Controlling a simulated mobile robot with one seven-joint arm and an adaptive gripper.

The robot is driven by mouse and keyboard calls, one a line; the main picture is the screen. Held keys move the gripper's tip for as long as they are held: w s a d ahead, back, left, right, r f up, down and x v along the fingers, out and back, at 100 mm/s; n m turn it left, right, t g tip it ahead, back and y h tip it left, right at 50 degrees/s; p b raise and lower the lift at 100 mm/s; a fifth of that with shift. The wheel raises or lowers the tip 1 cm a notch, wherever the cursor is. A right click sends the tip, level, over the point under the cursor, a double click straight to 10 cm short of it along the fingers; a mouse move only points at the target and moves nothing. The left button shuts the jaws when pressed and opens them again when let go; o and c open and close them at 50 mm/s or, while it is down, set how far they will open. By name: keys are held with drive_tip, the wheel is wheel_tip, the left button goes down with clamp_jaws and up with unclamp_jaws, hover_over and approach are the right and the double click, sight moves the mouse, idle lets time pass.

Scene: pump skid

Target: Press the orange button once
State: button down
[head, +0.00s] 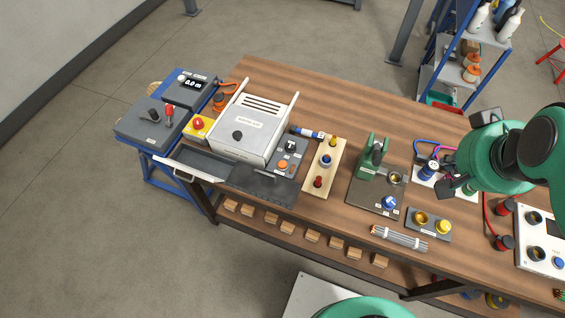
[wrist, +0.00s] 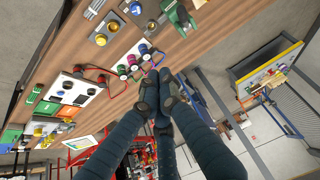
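The orange button (head: 282,165) is a round cap on a small grey panel (head: 289,158), which also carries a black knob. The panel stands on the bench just right of the white slotted box. My gripper (head: 448,172) is far to the right of the button, above the bench near a group of coloured posts. In the wrist view my fingers (wrist: 160,90) reach up from the lower edge.
A green press (head: 367,160), a wooden strip with coloured knobs (head: 325,165) and a bundle of grey rods (head: 398,238) lie between my gripper and the panel. A yellow-based red button (head: 198,125) is left of the white box (head: 245,128). Bare bench runs along the back.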

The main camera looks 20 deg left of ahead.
drive_tip(key=w+a+f+n+y+p, duration=0.1)
drive_tip(key=w+a+f, duration=0.1)
drive_tip(key=w+a, duration=0.25)
drive_tip(key=w+a+f+p, duration=0.1)
drive_tip(key=w+a+f, duration=0.25)
drive_tip(key=w, duration=0.25)
drive_tip(key=n+y+p, duration=0.4)
drive_tip(key=y+p, duration=0.1)
drive_tip(key=y, duration=0.1)
hover_over(283, 165)
wheel_tip(283, 165, down, 25)
drive_tip(key=shift+r, duration=0.2)
drive_tip(key=shift+f, duration=0.2)
drive_tip(key=shift+f+b, duration=2.9)
drive_tip(key=shift+f, duration=1.3)
drive_tip(key=shift+f, duration=0.15)
drive_tip(key=shift+s+f+b, duration=0.1)
drive_tip(key=shift+f+b, duration=0.2)
drive_tip(key=shift+b, duration=0.1)
